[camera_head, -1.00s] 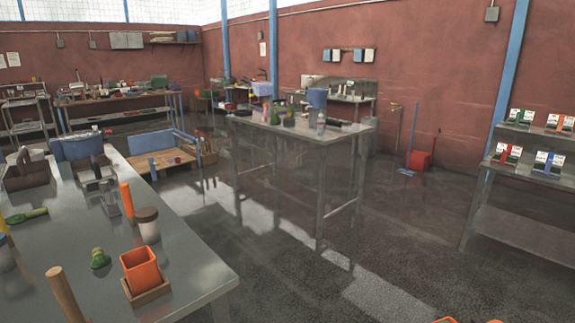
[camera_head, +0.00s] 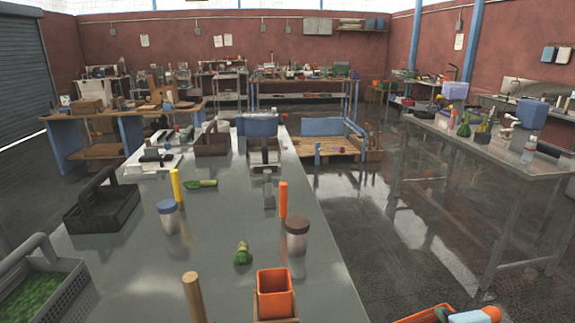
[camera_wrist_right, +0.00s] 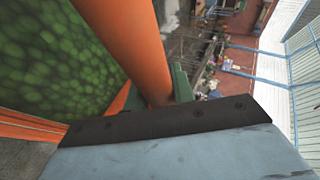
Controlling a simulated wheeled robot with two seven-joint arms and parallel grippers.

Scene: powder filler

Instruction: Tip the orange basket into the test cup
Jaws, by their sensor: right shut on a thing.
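The orange basket (camera_head: 424,314) shows only in part at the bottom right edge of the head view, off the right side of the near table. In the right wrist view its orange handle (camera_wrist_right: 128,40) runs across, with green pellet-like contents (camera_wrist_right: 60,70) to the left. My right gripper (camera_wrist_right: 160,95) is shut on the handle. An orange square cup (camera_head: 274,290), which looks like the test cup, stands upright in a small wooden holder (camera_head: 276,319) near the table's front right edge. The basket is apart from it, to its right. My left gripper is not in view.
On the table (camera_head: 225,265) near the cup stand a brown-lidded jar (camera_head: 297,238), a green item (camera_head: 242,254) and a wooden rod (camera_head: 194,297). A grey basket of green contents (camera_head: 45,295) is at the left. Another table (camera_head: 480,155) stands right, across open floor.

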